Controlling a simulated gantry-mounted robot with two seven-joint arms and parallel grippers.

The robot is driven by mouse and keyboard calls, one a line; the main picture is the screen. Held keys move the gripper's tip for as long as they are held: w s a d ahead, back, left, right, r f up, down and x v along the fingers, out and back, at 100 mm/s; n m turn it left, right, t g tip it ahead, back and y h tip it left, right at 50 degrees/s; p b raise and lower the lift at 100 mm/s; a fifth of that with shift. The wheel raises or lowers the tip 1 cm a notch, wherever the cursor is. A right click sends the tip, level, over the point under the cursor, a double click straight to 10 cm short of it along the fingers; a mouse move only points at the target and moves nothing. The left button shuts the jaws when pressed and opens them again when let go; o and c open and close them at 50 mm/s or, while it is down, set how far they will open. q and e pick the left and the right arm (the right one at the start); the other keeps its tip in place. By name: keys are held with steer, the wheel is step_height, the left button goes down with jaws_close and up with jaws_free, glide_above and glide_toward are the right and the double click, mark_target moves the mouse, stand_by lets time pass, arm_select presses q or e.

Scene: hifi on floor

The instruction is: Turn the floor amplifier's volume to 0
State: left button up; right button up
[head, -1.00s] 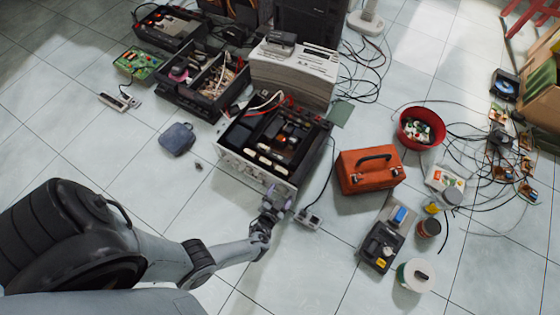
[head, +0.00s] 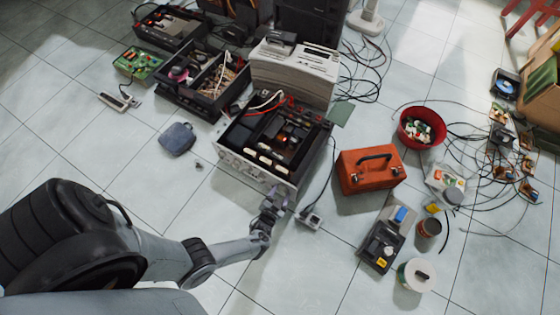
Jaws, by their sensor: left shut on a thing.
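The floor amplifier (head: 254,173) is an open-topped unit with a silver front panel that faces my left arm. Its insides and red and white wires show from above. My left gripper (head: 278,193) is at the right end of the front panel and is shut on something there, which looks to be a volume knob. The fingers hide the knob, so its setting cannot be read. My right gripper is not in view.
A power strip (head: 309,219) lies on the floor just right of my left gripper. An orange toolbox (head: 371,180) stands to the right of the amplifier. A blue-grey pouch (head: 177,139) lies to the left. Tiled floor in front is clear.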

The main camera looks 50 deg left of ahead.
arm_select(q)
steer(key=shift+a+r+n+h+p, duration=0.1)
steer(key=shift+a+n+h+p, duration=0.1)
steer(key=shift+n+h+p, duration=0.4)
steer(key=shift+s+n+h, duration=0.1)
steer(key=shift+n+h, duration=0.2)
steer(key=shift+n, duration=0.3)
steer(key=shift+a+n+t+h, duration=0.25)
steer(key=shift+n+h, duration=0.35)
steer(key=shift+n, duration=0.4)
steer(key=o, duration=1.1)
steer(key=shift+c, duration=0.2)
